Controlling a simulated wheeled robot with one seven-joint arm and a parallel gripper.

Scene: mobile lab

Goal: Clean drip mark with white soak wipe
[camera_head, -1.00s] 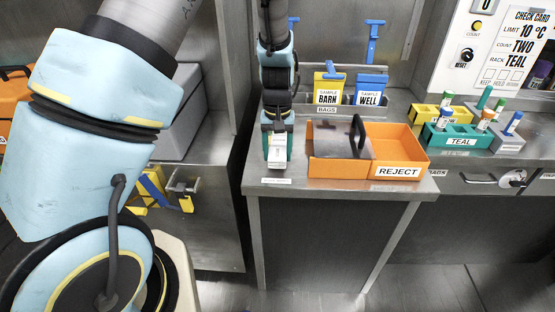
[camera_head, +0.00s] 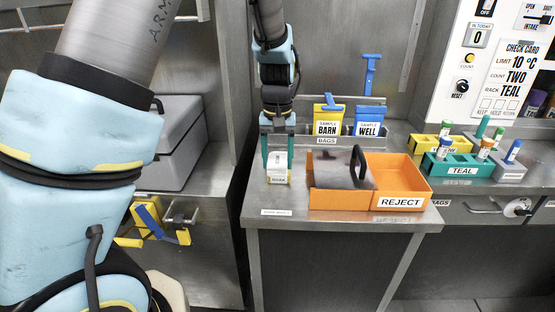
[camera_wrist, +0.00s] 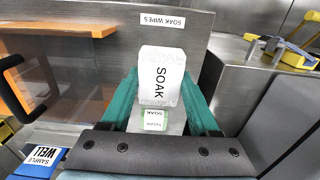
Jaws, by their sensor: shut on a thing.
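My gripper (camera_head: 278,165) points down over the left part of the steel counter, left of the REJECT tray. Its teal fingers are shut on the white soak wipe (camera_head: 278,172), a pale block low between them. In the wrist view the white soak wipe (camera_wrist: 162,72) shows a face lettered SOAK, between the teal fingers of my gripper (camera_wrist: 163,88). A smaller green-edged SOAK label (camera_wrist: 154,121) shows nearer the palm. Whether the wipe touches the counter I cannot tell. I cannot make out a drip mark in any view.
The orange REJECT tray (camera_head: 402,190) stands close right of my gripper, with a dark-handled item in its left part. Bags marked BARN (camera_head: 327,122) and WELL (camera_head: 368,122) stand behind. The TEAL rack (camera_head: 462,165) is farther right. A SOAK WIPES label (camera_head: 277,212) marks the counter's front.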

